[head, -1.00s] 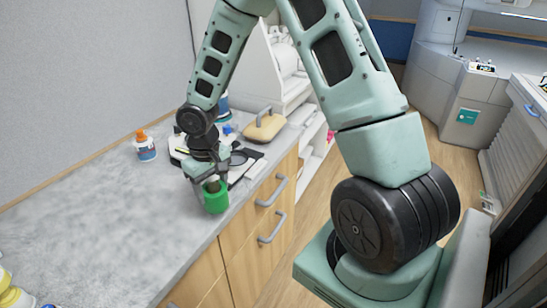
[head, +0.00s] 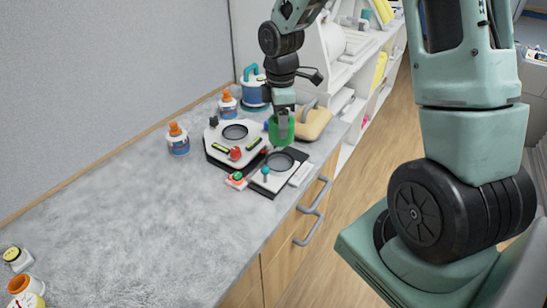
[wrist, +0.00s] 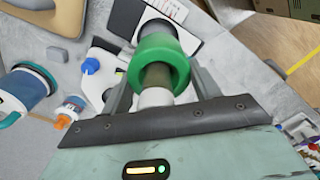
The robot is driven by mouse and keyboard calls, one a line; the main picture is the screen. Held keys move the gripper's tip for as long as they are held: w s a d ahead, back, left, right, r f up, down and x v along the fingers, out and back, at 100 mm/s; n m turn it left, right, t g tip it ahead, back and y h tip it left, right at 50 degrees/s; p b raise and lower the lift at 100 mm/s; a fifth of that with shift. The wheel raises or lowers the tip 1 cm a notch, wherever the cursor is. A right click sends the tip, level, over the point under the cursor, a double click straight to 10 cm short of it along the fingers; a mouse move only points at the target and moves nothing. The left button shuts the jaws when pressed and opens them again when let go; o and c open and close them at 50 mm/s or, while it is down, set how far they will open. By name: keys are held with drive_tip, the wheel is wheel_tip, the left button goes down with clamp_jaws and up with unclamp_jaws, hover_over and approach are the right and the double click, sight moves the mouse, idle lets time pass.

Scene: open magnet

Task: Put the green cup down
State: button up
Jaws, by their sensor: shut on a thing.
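My gripper (head: 283,112) is shut on the green cup (head: 281,131) and points down at the far end of the counter. In the wrist view the green cup (wrist: 152,58) sits between the two fingers, with a pale cylindrical piece showing below its rim. In the head view the cup overlaps the back of the white and black panels. It appears to be held above the grey counter (head: 130,215), though its exact height is hard to tell.
A white panel (head: 222,131) and a smaller panel (head: 268,187) with round dark recesses lie below. Orange-capped bottles (head: 178,139), a blue canister (head: 254,88) and a tan handled block (head: 315,122) stand around. The counter's middle is clear; its front edge drops to drawers.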

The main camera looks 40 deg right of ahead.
drive_tip(key=shift+w, duration=0.15)
wheel_tip(320, 180, down, 9)
drive_tip(key=shift+f+p, duration=0.1)
drive_tip(key=shift+p, duration=0.85)
drive_tip(key=shift+f, duration=0.3)
drive_tip(key=shift+f, duration=0.1)
drive_tip(key=shift+f, duration=0.25)
drive_tip(key=o, duration=1.2)
